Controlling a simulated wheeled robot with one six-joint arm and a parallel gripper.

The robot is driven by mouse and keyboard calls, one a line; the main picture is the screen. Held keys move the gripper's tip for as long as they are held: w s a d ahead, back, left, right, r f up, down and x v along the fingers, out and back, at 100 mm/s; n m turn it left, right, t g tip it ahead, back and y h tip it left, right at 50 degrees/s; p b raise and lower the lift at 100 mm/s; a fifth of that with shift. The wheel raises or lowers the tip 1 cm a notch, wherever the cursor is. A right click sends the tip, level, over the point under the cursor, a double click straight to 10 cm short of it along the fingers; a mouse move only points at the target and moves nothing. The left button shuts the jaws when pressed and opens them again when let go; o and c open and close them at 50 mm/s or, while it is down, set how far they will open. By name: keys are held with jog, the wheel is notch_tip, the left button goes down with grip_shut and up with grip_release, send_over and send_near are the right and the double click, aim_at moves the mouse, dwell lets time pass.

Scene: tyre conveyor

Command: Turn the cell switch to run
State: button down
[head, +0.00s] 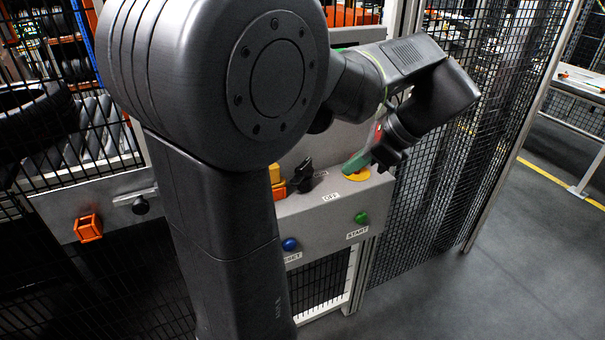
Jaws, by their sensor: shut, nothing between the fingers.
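The grey control panel (325,218) is fixed to the fence in the middle of the head view. A black knob with a lever shape (302,177), which looks like the cell switch, stands on its top face, partly behind my arm. A label reading OFF (330,197) lies to its right; another small label by the knob is too small to read.
A green START button (361,217) and a blue RESET button (289,244) are on the panel's front. An orange block (88,228) is on the fence box at left. Black mesh fence (440,190) stands at right, with clear floor (500,280) beyond.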

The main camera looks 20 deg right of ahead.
aim_at(301, 173)
jog(key=shift+m+t+y, duration=0.3)
jog(key=shift+m+t, duration=0.3)
jog(key=shift+m, duration=0.2)
jog(key=x, duration=1)
jog(key=shift+w+r, duration=0.15)
jog(key=shift+w, duration=0.3)
jog(key=shift+w+a, duration=0.35)
jog(key=shift+w, duration=0.15)
